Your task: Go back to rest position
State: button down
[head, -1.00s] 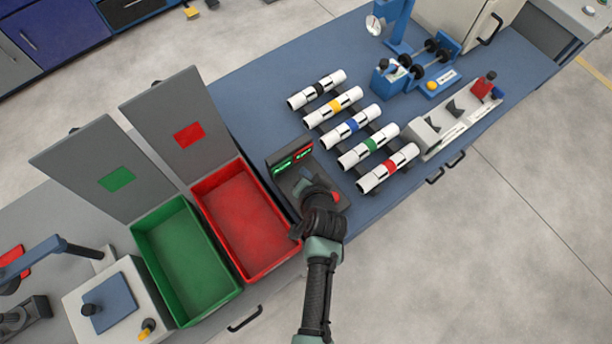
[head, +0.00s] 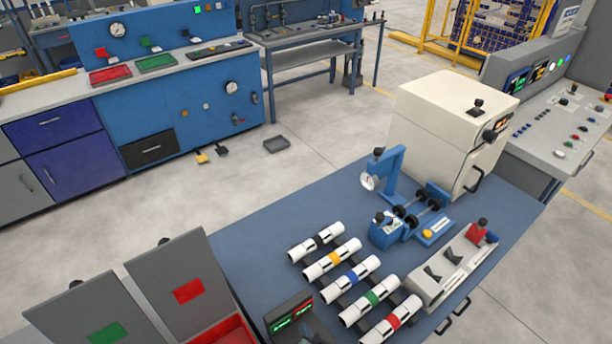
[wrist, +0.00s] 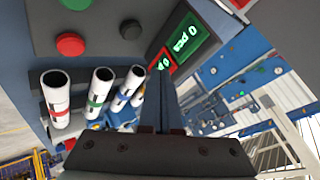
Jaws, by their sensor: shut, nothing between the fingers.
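My gripper (wrist: 162,88) shows only in the wrist view, with its fingers together and nothing between them. In that view it is near the control box with a red button (wrist: 70,44), a dark button (wrist: 131,30) and a lit green and red display (wrist: 186,40). My arm and gripper are out of the head view. The box's display (head: 291,313) shows at the bottom of the head view. Several white pipes with coloured bands, such as the blue-banded one (head: 350,278), lie side by side on a rack on the blue table (head: 255,240).
A red bin (head: 232,330) and grey panels stand at the lower left. A blue measuring device (head: 388,228), a light fixture block (head: 440,278) and a white cabinet (head: 440,130) are on the table's right part. Open floor (head: 310,150) lies behind.

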jog(key=w+r+n+t, duration=0.1)
jog(key=w+r+t, duration=0.1)
jog(key=w+r, duration=0.35)
jog(key=w+d+r+n+t+b, duration=0.1)
jog(key=w+r, duration=0.1)
jog(key=r, duration=0.6)
jog(key=w+r+t, duration=0.2)
jog(key=w+r, duration=0.2)
jog(key=r, duration=0.3)
notch_tip(320, 180, up, 19)
jog(key=w+n+t+h+b, duration=0.1)
jog(key=n+t+b, duration=0.1)
jog(key=t, duration=0.2)
jog(key=s+r+n+t, duration=0.1)
jog(key=s+r+t, duration=0.15)
jog(key=r, duration=0.65)
jog(key=s+r+n+t, duration=0.1)
jog(key=s+r+t, duration=0.15)
jog(key=r, duration=0.65)
jog(key=s+a+r+t+h+b, duration=0.1)
jog(key=s+r+t, duration=0.3)
jog(key=s+r, duration=0.9)
jog(key=shift+s+r+n, duration=0.2)
jog(key=shift+s+n, duration=0.1)
jog(key=shift+a, duration=0.15)
